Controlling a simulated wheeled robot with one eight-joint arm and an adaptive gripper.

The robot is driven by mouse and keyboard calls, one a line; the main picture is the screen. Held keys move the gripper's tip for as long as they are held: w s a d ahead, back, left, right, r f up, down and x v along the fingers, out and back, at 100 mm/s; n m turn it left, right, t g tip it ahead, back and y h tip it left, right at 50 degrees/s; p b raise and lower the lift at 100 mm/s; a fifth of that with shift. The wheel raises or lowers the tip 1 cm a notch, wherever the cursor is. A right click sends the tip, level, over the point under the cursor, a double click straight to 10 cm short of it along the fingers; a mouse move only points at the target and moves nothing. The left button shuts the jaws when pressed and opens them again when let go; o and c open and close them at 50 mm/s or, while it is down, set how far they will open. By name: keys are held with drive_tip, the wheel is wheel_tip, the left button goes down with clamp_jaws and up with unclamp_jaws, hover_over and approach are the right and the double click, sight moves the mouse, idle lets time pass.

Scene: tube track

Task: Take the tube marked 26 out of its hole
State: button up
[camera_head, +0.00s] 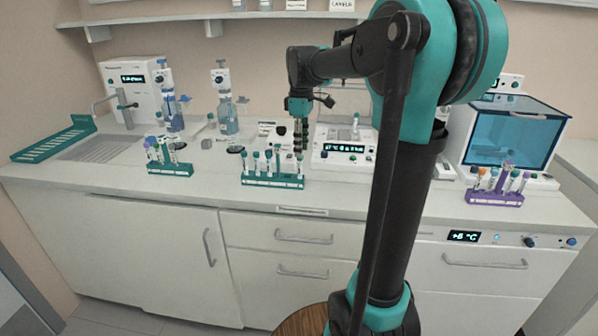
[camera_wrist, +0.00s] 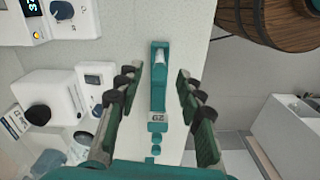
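The teal rack (camera_head: 272,182) with several capped tubes stands near the front of the counter, in the middle. My gripper (camera_head: 299,150) points down over its right end. In the wrist view my gripper (camera_wrist: 157,76) is open, one finger on each side of the rack (camera_wrist: 158,98). A pale label that seems to read 26 (camera_wrist: 157,116) lies between the fingers, with teal caps in line below it. In the head view the fingers hide part of the rightmost tube, and the numbers are too small to read. I see no finger touching a tube.
Another teal rack with tubes (camera_head: 170,169) stands to the left, and a purple rack (camera_head: 495,197) to the right. A white device with a lit display (camera_head: 344,149) is behind the middle rack. Bottles (camera_head: 228,118) stand further back.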

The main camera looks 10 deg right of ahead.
sight(300, 169)
drive_tip(key=f, duration=0.8)
drive_tip(key=shift+w+a+f, duration=0.1)
drive_tip(key=shift+a+f, duration=0.1)
drive_tip(key=shift+f, duration=0.05)
clamp_jaws()
